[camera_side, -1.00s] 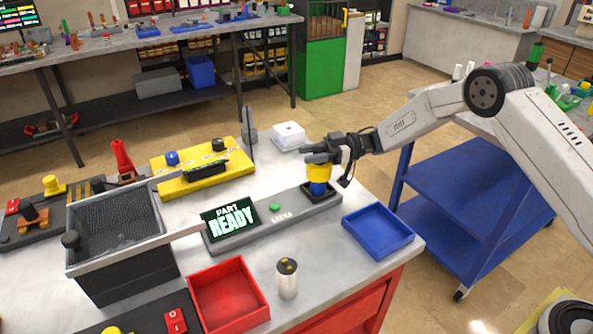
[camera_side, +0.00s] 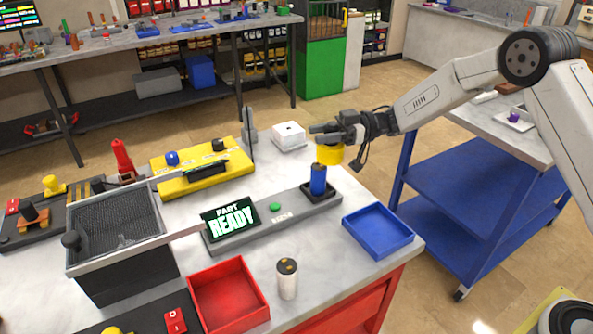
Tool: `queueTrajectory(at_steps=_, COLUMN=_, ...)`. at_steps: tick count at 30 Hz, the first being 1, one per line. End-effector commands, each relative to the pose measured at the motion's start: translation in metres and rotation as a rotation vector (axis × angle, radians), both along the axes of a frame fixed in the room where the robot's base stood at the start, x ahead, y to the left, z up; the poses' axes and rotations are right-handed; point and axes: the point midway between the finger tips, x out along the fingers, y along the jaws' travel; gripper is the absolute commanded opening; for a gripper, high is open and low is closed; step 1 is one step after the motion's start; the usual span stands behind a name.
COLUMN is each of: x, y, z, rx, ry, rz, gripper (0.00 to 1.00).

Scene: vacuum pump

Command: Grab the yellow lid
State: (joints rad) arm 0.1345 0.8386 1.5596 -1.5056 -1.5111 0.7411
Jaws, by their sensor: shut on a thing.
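The yellow lid (camera_side: 330,154) is held in my gripper (camera_side: 326,137), which is shut on it. The lid is in the air, up and slightly to the right of a blue cylinder (camera_side: 318,180), and apart from it. The blue cylinder stands upright in a black square holder at the right end of the grey station (camera_side: 292,213). My fingers cover the top of the lid.
A sign reading "PART READY" (camera_side: 231,219) stands on the station's left end. A blue tray (camera_side: 379,230) lies to the right, and a red tray (camera_side: 229,296) in front. A silver cylinder (camera_side: 287,281) stands beside the red tray. A white box (camera_side: 289,135) is behind.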

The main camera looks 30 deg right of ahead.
Motion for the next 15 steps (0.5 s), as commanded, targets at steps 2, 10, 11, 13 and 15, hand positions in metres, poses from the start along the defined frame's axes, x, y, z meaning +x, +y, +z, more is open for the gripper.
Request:
queueTrajectory(at_steps=2, x=-0.009, y=-0.002, z=0.012, rx=0.000, ry=-0.002, rz=0.000, gripper=0.00)
queueTrajectory(at_steps=10, x=-0.045, y=-0.008, z=0.035, rx=0.000, ry=-0.001, rz=-0.003, gripper=0.00)
queueTrajectory(at_steps=11, x=-0.050, y=-0.009, z=0.037, rx=0.000, ry=-0.001, rz=-0.003, gripper=0.00)
queueTrajectory(at_steps=13, x=-0.060, y=-0.010, z=0.041, rx=0.000, ry=0.000, rz=-0.001, gripper=0.00)
queueTrajectory(at_steps=15, x=-0.070, y=-0.011, z=0.046, rx=0.000, ry=0.000, rz=-0.001, gripper=0.00)
